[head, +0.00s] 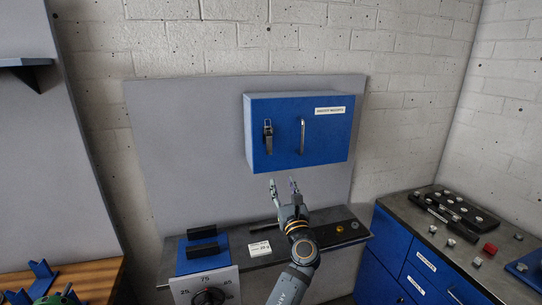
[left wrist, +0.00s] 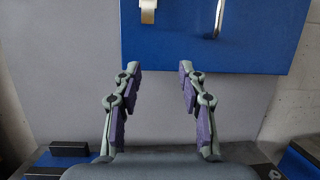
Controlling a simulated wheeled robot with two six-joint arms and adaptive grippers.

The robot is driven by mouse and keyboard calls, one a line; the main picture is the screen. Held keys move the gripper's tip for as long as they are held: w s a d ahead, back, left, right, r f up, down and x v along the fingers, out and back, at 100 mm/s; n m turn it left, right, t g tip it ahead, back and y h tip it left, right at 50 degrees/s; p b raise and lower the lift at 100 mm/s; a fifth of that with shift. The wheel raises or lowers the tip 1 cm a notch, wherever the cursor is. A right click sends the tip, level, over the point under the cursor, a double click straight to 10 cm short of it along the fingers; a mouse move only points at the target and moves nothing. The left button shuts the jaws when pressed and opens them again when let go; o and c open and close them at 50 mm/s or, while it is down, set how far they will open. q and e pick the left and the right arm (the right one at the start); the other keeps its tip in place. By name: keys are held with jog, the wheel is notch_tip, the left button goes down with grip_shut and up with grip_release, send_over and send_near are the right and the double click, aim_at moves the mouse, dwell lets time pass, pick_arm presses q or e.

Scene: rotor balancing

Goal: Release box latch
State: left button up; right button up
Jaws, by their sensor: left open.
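A blue box (head: 285,148) is mounted on a grey back panel, with its door closed. A metal latch (head: 268,136) sits on the left part of its front, with a vertical bar handle (head: 302,135) to its right. My left gripper (head: 284,184) is open and empty, just below the box's lower edge and apart from the latch. In the left wrist view, the two fingers (left wrist: 158,75) stand spread, with the blue box (left wrist: 245,40) beyond them. The lower end of the latch (left wrist: 148,10) shows at the top, and the handle (left wrist: 217,20) is partly cut off. My right gripper is not in view.
At right, a counter (head: 420,222) over blue drawers holds several small parts. Open air surrounds the box front.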

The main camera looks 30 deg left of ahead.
pick_arm(q)
jog(key=y, duration=0.2)
send_near(270, 147)
jog(key=p+x, duration=0.4)
jog(key=x, duration=0.4)
jog(key=shift+a+r+p, duration=0.1)
jog(key=shift+r+p, duration=0.1)
jog(key=shift+p, duration=0.1)
jog(key=shift+w+a+g, duration=0.2)
jog(key=shift+a+g, duration=0.05)
jog(key=shift+g, duration=0.05)
jog(key=c, duration=0.9)
